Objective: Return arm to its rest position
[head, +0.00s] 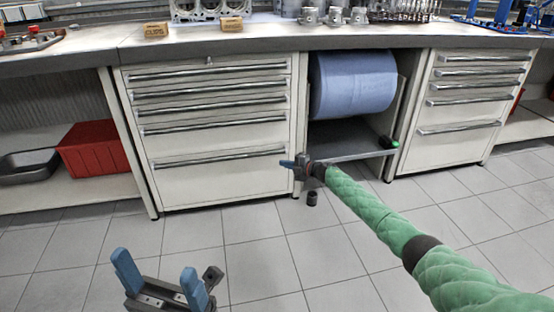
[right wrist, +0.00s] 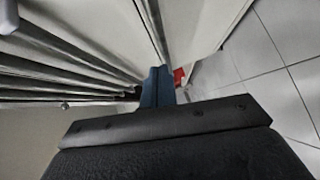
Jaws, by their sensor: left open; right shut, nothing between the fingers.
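My left gripper (head: 158,277) is at the lower left of the head view, above the tiled floor. Its two blue fingers stand apart with nothing between them. My right arm, in a green quilted sleeve, reaches in from the lower right. My right gripper (head: 286,164) is at its end, in front of the cabinet beside the roll bay, with its blue fingers together and empty. In the right wrist view, the shut blue fingers (right wrist: 158,86) point along the drawer fronts. I cannot tell whether they touch the cabinet.
The drawer cabinet (head: 215,178) and a second cabinet (head: 455,150) stand under the workbench (head: 270,38). A blue paper roll (head: 352,83) sits between them. A red bin (head: 93,149) and a metal tray (head: 28,167) lie on the left shelf. The front floor is clear.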

